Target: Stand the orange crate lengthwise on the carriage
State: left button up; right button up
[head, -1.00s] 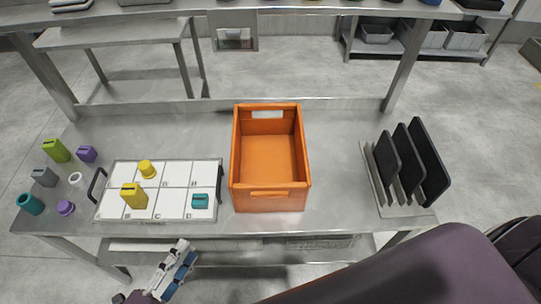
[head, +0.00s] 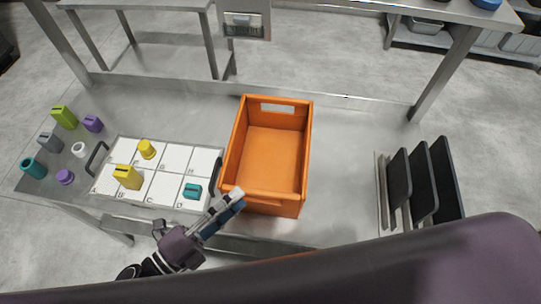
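The orange crate (head: 268,157) stands open and empty on the steel table, its long side running away from me, with a handle slot in its far end wall. My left gripper (head: 238,198) is at the crate's near left corner, its white and blue finger parts overlapping that corner in the picture. I cannot tell whether it touches the crate or how far its fingers are apart. My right gripper is out of the picture. I cannot identify a carriage for certain in this view.
Left of the crate lies a white gridded tray (head: 172,160) with dark handles, bearing two yellow pieces and a teal piece (head: 192,190). Several coloured pieces stand farther left. A rack of black panels (head: 422,180) stands right. The steel table (head: 345,150) is clear between crate and rack.

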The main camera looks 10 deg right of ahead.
aim_at(247, 194)
pick_arm(q)
jog(key=x, duration=0.3)
jog(key=shift+s+d, duration=0.2)
jog(key=shift+w+d, duration=0.4)
jog(key=shift+d, duration=0.2)
jog(key=shift+a, duration=0.1)
jog(key=c, duration=0.9)
grip_shut()
jog(key=shift+r, duration=0.1)
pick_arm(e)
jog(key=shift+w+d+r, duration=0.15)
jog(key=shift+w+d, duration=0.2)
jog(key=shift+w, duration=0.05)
